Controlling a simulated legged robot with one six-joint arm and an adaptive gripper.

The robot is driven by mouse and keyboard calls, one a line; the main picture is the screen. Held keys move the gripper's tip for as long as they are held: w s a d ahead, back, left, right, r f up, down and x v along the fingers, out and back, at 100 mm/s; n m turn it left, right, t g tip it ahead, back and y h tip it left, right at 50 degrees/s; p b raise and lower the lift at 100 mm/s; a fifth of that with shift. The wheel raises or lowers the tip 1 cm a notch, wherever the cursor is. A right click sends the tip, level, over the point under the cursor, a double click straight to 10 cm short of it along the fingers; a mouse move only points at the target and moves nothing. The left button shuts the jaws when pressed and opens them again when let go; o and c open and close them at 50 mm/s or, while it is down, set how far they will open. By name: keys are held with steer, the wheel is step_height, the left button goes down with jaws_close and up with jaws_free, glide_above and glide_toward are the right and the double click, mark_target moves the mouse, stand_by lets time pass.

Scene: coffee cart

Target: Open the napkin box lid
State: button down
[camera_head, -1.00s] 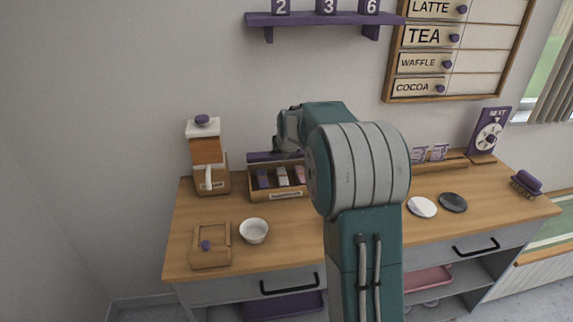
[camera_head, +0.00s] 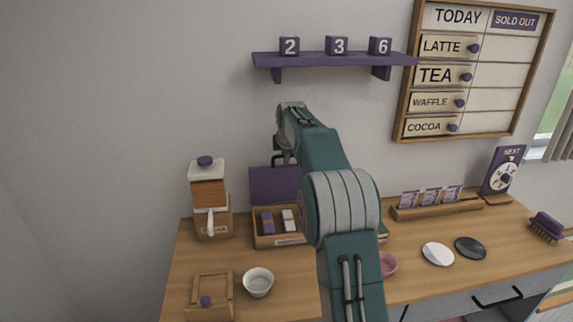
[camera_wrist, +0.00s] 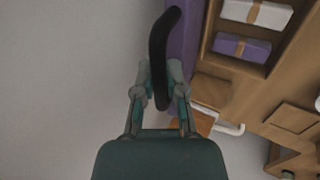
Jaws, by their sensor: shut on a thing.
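The napkin box (camera_head: 264,242) is a wooden box at the back of the counter, with wrapped purple and white napkin bundles inside. Its purple lid (camera_head: 272,187) stands raised at the back edge, its broad face to the head camera. My gripper (camera_head: 284,159) is at the lid's top edge. In the wrist view, my gripper (camera_wrist: 161,88) is shut on the dark curved handle (camera_wrist: 163,45) beside the purple lid (camera_wrist: 184,42). The open napkin box (camera_wrist: 283,47) shows on the right there. My arm hides the box's right side in the head view.
A wooden dispenser (camera_head: 212,222) stands just left of the box. A white bowl (camera_head: 258,283) and a small wooden box (camera_head: 210,304) are in front. A pink bowl (camera_head: 388,264) lies right of my arm. A shelf with number blocks (camera_head: 335,59) hangs above.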

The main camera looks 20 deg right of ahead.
steer(key=shift+w+d+r, duration=0.1)
steer(key=shift+w+d, duration=0.05)
steer(key=shift+w, duration=0.35)
steer(key=shift+w+d+r, duration=0.1)
steer(key=shift+w+d, duration=0.05)
steer(key=shift+w, duration=0.3)
steer(key=c, duration=0.7)
jaws_free()
steer(key=v, duration=1.1)
steer(key=shift+s+r, duration=0.2)
steer(key=shift+r, duration=0.15)
steer(key=shift+a, duration=0.1)
